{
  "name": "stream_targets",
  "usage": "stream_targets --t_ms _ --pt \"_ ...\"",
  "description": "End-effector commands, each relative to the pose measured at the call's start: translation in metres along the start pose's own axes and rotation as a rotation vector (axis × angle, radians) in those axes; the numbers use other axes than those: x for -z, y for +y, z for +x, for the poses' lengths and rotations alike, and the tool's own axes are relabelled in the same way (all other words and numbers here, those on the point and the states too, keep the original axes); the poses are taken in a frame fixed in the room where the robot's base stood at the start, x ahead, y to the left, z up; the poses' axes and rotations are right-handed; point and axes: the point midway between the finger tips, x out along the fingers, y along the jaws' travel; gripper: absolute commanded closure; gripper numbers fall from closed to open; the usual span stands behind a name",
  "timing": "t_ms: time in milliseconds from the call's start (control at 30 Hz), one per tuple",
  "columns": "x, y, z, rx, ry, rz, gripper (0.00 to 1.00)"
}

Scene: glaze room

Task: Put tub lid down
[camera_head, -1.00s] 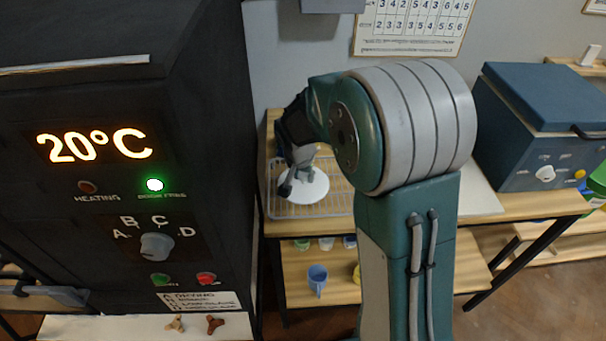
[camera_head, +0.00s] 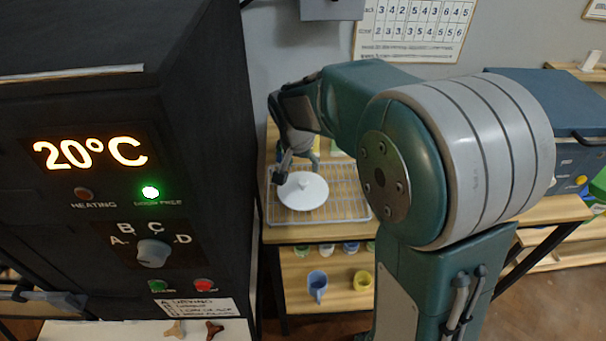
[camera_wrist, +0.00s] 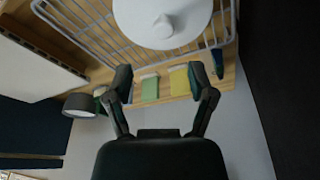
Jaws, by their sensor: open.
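The tub lid (camera_head: 302,192) is a white disc with a small knob on top. It lies flat on a wire rack (camera_head: 345,208) on the wooden table. In the wrist view the lid (camera_wrist: 140,24) shows at the top with its knob, on the rack's bars (camera_wrist: 92,38). My gripper (camera_head: 296,170) is just behind the lid in the head view. Whether a finger touches the lid's edge I cannot tell.
A black kiln-like cabinet (camera_head: 215,95) reading 20°C stands close on the left. A blue box (camera_head: 530,95) sits at the right, partly behind my arm. A blue cup (camera_head: 317,286) and a yellow cup (camera_head: 362,281) are on the lower shelf. Green (camera_wrist: 150,88) and yellow (camera_wrist: 180,80) items lie beyond the rack.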

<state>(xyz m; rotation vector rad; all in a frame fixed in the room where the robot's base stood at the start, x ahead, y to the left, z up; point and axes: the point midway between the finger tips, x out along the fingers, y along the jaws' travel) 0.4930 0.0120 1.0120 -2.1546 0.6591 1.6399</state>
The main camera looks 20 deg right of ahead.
Motion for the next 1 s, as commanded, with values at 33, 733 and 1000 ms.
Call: stream_targets --t_ms 33,733,1000 --pt "0.0 -0.001 -0.01 0.003 0.003 -0.001 0.29" --pt "-0.049 0.058 -0.103 0.095 0.054 -0.187 0.29" --pt "-0.096 0.1 -0.132 0.157 0.114 -0.34 0.29"
